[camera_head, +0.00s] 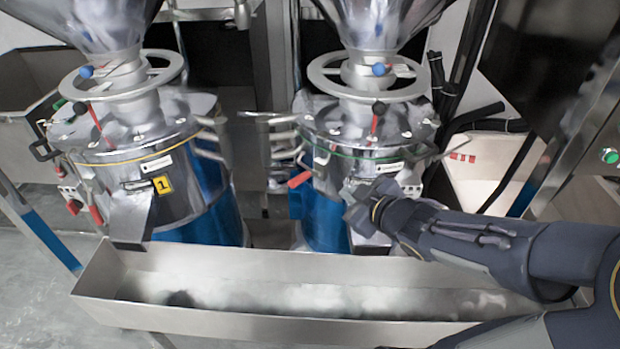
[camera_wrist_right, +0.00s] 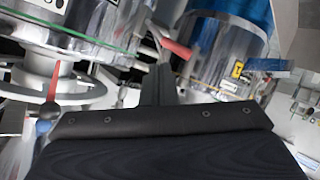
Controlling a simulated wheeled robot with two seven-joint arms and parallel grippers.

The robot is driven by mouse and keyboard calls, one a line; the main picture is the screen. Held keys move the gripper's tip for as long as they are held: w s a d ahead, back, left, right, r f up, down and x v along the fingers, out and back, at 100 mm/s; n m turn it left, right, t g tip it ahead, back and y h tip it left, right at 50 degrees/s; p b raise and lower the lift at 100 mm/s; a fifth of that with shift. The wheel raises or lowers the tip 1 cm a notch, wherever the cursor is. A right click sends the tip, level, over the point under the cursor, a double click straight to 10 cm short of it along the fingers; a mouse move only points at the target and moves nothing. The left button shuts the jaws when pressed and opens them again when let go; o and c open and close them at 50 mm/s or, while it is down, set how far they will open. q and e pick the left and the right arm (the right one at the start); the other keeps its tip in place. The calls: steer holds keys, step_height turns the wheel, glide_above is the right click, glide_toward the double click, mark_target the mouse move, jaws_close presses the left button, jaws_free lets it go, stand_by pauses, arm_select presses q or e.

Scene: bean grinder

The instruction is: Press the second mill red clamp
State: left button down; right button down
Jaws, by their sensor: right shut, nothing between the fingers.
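The second mill (camera_head: 325,215) is the right-hand metal mill with a blue lower body and a green line round its rim. Its red clamp (camera_head: 300,179) sticks out at the mill's left front, angled down. My right gripper (camera_head: 352,190) is in front of this mill, to the right of the red clamp, shut and empty. In the right wrist view the closed fingers (camera_wrist_right: 158,85) point toward the red clamp (camera_wrist_right: 177,49), whose red end shows just beyond the fingertips; I cannot tell whether they touch. My left gripper is not in view.
The first mill (camera_head: 180,190), with a yellow "1" label, stands at the left. A long metal trough (camera_head: 250,322) lies in front of both mills. A panel with a green button (camera_head: 609,156) is at the far right.

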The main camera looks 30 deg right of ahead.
steer(key=s+a+f+m+g+y, duration=0.1)
steer(key=s+a+m+g+y, duration=0.2)
steer(key=s+a+m+g, duration=0.4)
steer(key=s+a, duration=0.5)
steer(key=s, duration=0.3)
steer(key=shift+s+a+f+y, duration=0.2)
steer(key=shift+s+y, duration=0.15)
steer(key=shift+y, duration=0.05)
